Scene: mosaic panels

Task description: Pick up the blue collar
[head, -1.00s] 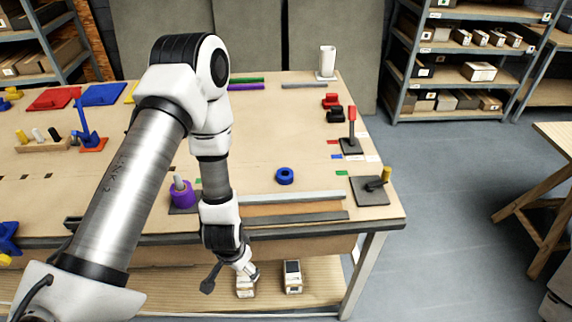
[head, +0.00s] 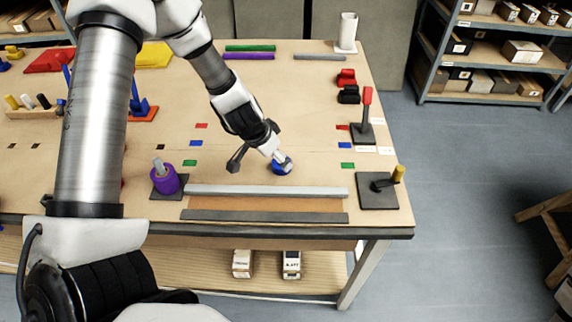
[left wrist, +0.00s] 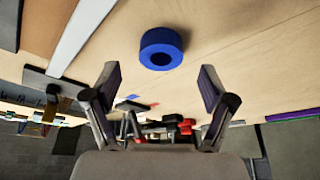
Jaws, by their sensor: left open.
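The blue collar (head: 281,168) lies flat on the tabletop (head: 240,130), behind the grey rail. In the head view my left gripper (head: 277,155) is right at the collar and partly covers it. In the left wrist view the blue collar (left wrist: 161,48) is a thick ring with its hole showing. My left gripper (left wrist: 157,78) is open there, its two fingers spread wide. The collar appears ahead of the fingertips, roughly centred between them, with nothing held. My right gripper is not in view.
A purple collar (head: 165,181) sits on a peg stand to the left. A grey rail (head: 265,191) runs along the front. A stand with a yellow-tipped peg (head: 378,190) and a red-handled post (head: 366,117) stand on the right. Small colour patches lie on the table around the collar.

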